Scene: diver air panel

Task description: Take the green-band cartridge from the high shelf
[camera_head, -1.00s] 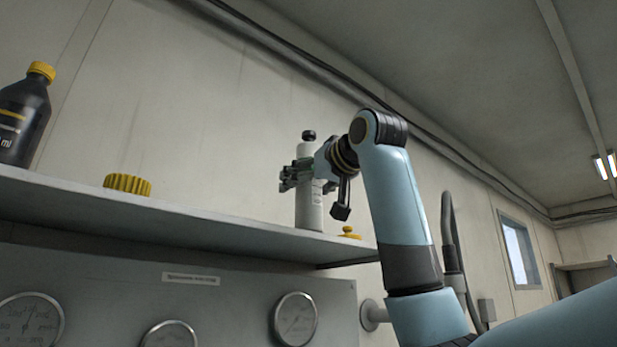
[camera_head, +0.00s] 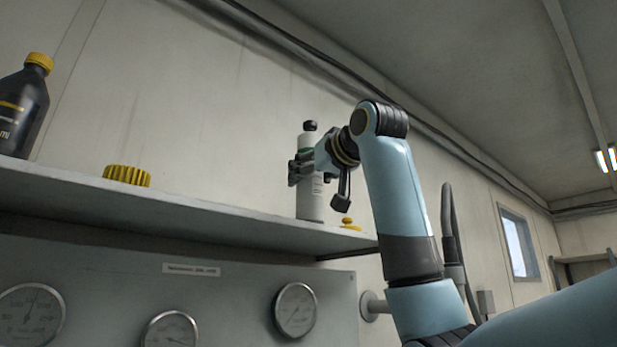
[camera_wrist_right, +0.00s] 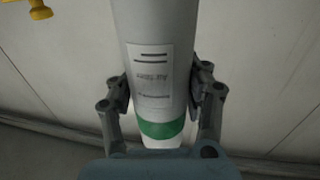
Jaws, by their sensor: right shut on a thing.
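The green-band cartridge (camera_head: 311,204) is a white cylinder with a black top and a green band near its upper end. It stands upright at the right part of the high shelf (camera_head: 200,215), and I see no clear gap under it. My right gripper (camera_head: 302,171) is shut on its upper body, below the band. In the right wrist view the cartridge (camera_wrist_right: 150,55) lies between both fingers (camera_wrist_right: 160,95), with its printed label and green band visible. My left gripper is not in view.
A small yellow valve-like part (camera_head: 351,224) sits close right of the cartridge. A yellow ribbed cap (camera_head: 127,176) and a dark bottle (camera_head: 22,105) stand further left on the shelf. A gauge panel (camera_head: 220,300) is below. The shelf between ribbed cap and cartridge is clear.

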